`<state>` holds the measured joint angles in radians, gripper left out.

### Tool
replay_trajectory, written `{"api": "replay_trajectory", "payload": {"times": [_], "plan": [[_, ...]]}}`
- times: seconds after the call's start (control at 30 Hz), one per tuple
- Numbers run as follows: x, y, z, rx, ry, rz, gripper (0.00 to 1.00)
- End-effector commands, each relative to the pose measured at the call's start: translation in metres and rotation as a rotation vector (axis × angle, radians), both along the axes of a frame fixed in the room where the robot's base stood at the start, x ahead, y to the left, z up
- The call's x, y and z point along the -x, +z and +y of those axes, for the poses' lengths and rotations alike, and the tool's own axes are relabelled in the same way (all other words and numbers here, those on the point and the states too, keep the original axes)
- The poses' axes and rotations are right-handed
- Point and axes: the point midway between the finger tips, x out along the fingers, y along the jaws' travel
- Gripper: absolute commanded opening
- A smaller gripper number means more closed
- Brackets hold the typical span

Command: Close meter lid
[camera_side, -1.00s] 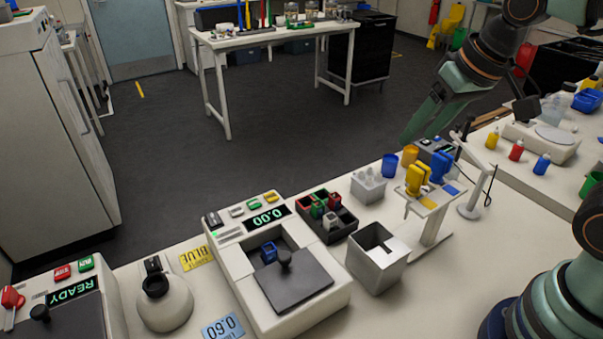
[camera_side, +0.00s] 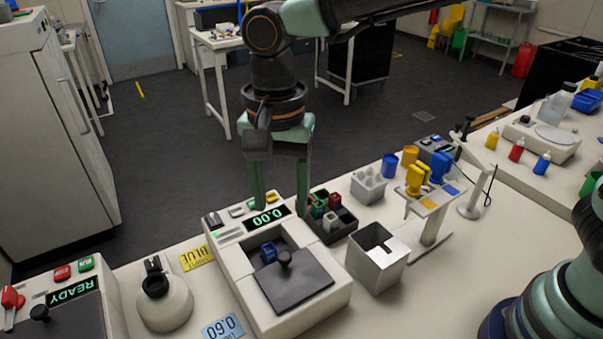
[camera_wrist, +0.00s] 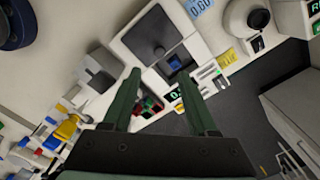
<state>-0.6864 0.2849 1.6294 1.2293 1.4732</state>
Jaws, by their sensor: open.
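The meter (camera_side: 257,299) is a white box with a display reading 0.00 and several coloured buttons at its far end. Its dark grey sliding lid (camera_side: 298,285) with a black knob (camera_side: 284,260) covers the near part of the well. A blue cuvette-like piece (camera_side: 268,252) stands in the uncovered part of the well. In the wrist view the lid (camera_wrist: 143,32) and the blue piece (camera_wrist: 175,62) also show. My gripper (camera_side: 281,211) is open and empty, with its two green fingers above the display end of the meter, apart from the knob. The fingers also show in the wrist view (camera_wrist: 160,95).
A dark compartment tray (camera_side: 340,228) with red, green and other small pieces stands right of the meter. An open metal bin (camera_side: 377,258) is beside it. A stand (camera_side: 430,215) with yellow and blue pieces is farther right.

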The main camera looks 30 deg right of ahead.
Motion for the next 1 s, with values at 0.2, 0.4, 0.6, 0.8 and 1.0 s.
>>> {"api": "replay_trajectory", "payload": {"times": [0.2, 0.4, 0.6, 0.8, 1.0], "plan": [[0.001, -0.038, -0.001, 0.003, 0.001, 0.003, 0.59], [0.001, -0.076, -0.002, 0.003, 0.002, 0.003, 0.59], [0.000, -0.102, -0.001, 0.001, 0.002, 0.001, 0.59], [0.000, -0.111, -0.001, -0.001, 0.002, -0.001, 0.59], [0.000, -0.112, -0.001, -0.001, 0.002, -0.001, 0.59]]}}
